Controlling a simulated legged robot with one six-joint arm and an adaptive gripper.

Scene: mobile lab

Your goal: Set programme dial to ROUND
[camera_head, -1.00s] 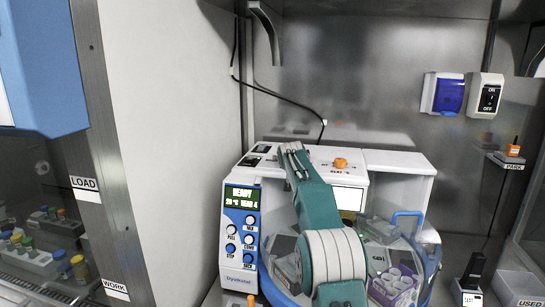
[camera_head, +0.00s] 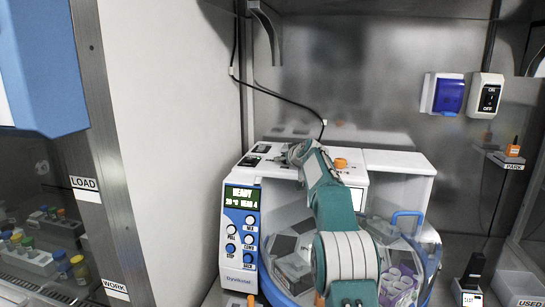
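The white and blue machine (camera_head: 300,200) stands on the bench. Its display (camera_head: 241,196) reads READY with a smaller line below. Blue and white knobs (camera_head: 250,239) with small labels sit on the front panel. An orange knob (camera_head: 340,163) stands on the top face. I cannot tell which control is the programme dial, and no ROUND mark is readable. My gripper (camera_head: 290,158) is over the machine's top, left of the orange knob. My own arm mostly hides it, so its fingers and contact are unclear.
Dark switches (camera_head: 262,148) lie at the top's back left. A clear-lidded bowl with purple tubes (camera_head: 398,285) and a blue handle (camera_head: 408,216) is at lower right. A blue-covered wall switch (camera_head: 449,96) is behind. A black cable (camera_head: 285,98) hangs on the back wall.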

